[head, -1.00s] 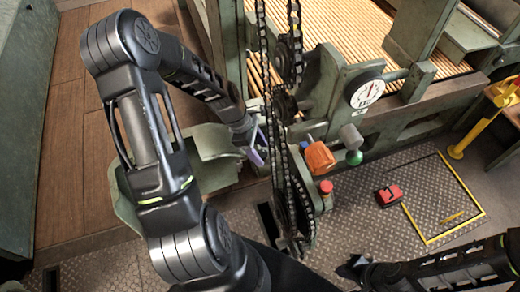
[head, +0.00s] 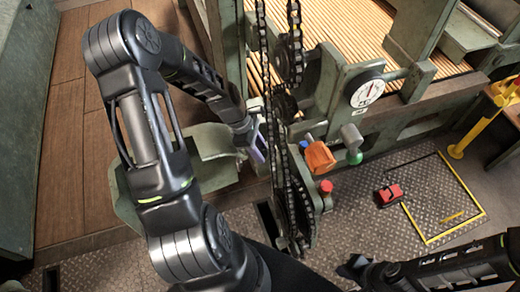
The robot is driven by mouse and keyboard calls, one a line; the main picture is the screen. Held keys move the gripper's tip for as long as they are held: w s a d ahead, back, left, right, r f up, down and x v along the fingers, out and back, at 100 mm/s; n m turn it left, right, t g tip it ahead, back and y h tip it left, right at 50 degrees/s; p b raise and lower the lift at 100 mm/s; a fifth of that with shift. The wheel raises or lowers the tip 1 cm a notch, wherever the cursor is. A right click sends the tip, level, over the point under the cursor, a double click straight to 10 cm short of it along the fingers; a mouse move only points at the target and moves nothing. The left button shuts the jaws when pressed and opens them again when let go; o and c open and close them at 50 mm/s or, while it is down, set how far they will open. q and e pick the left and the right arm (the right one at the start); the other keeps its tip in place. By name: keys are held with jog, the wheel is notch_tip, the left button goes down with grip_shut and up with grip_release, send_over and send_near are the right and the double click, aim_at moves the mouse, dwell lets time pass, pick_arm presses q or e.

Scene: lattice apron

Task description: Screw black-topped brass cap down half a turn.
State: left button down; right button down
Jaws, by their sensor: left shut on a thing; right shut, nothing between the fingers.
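I cannot make out the black-topped brass cap in the head view. My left gripper (head: 257,149) reaches down beside the green machine frame, just left of the hanging chains. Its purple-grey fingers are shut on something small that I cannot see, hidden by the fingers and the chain. My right gripper (head: 354,268) is low in the picture, over the metal floor, shut and empty, well apart from the machine.
Black chains (head: 268,100) hang right beside my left gripper. An orange part (head: 319,157), a green knob (head: 355,158), a red button (head: 326,187) and a dial gauge (head: 367,88) sit on the machine. A red box (head: 390,193) lies on the floor plate.

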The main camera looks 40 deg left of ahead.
pick_arm(q)
jog(key=shift+w+m, duration=0.1)
jog(key=shift+m, duration=0.5)
jog(key=m+g+b, duration=0.1)
jog(key=m, duration=0.2)
jog(key=shift+w+m+g, duration=0.15)
jog(key=shift+m+g, duration=0.15)
jog(key=shift+g, duration=0.1)
jog(key=m+g+b, duration=0.1)
jog(key=m+g, duration=0.1)
jog(key=m, duration=0.3)
jog(key=shift+w+m, duration=0.1)
jog(key=shift+m, duration=0.3)
jog(key=c, duration=1)
grip_release()
jog(key=shift+o, duration=0.2)
jog(key=b+v, duration=0.1)
jog(key=v, duration=0.6)
jog(key=shift+w+r, duration=0.15)
jog(key=shift+r, duration=0.2)
jog(key=shift+a, duration=0.1)
